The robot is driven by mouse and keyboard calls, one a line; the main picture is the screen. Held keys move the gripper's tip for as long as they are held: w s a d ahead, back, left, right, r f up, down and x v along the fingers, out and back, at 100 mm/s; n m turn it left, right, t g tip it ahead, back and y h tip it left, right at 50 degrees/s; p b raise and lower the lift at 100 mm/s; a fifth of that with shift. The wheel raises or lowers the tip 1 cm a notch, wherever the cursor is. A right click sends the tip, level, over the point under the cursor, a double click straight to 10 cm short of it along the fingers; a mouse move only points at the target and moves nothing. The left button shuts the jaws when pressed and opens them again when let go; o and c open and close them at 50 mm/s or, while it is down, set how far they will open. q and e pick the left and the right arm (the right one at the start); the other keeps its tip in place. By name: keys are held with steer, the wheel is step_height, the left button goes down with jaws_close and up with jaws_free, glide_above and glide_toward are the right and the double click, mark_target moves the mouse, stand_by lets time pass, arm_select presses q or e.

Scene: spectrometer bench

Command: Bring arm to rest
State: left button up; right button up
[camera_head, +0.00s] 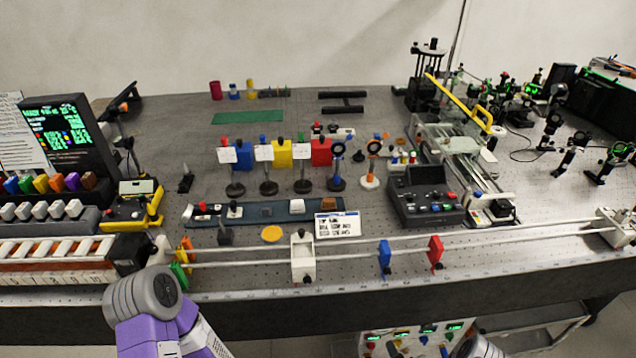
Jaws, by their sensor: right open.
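My left arm (150,312), grey and purple, comes in at the lower left, its grey rounded joint over the bench's front edge. No fingers of my left gripper show. My right gripper (481,347) is at the bottom edge, right of the middle, below the bench's front edge. Only a grey rounded part shows there; the fingertips cannot be made out. It is open, and no held object shows. It is apart from everything on the bench (390,282).
A rail carries a white holder (303,258), a blue slide (385,257) and a red slide (435,252). Behind stand a dark control box (425,197) and several lens posts. A panel with displays (415,342) is under the bench, beside my right gripper.

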steer(key=s+a+r+n+g+y+p, duration=0.3)
steer(key=s+a+r+n+g, duration=0.5)
steer(key=s+a+r, duration=0.9)
step_height(320, 180, up, 4)
steer(key=s+g+p, duration=0.1)
steer(key=s+g, duration=0.1)
steer(key=g, duration=0.1)
steer(key=shift+s+f+g, duration=0.15)
steer(key=shift+s+g, duration=0.05)
steer(key=shift+g, duration=0.2)
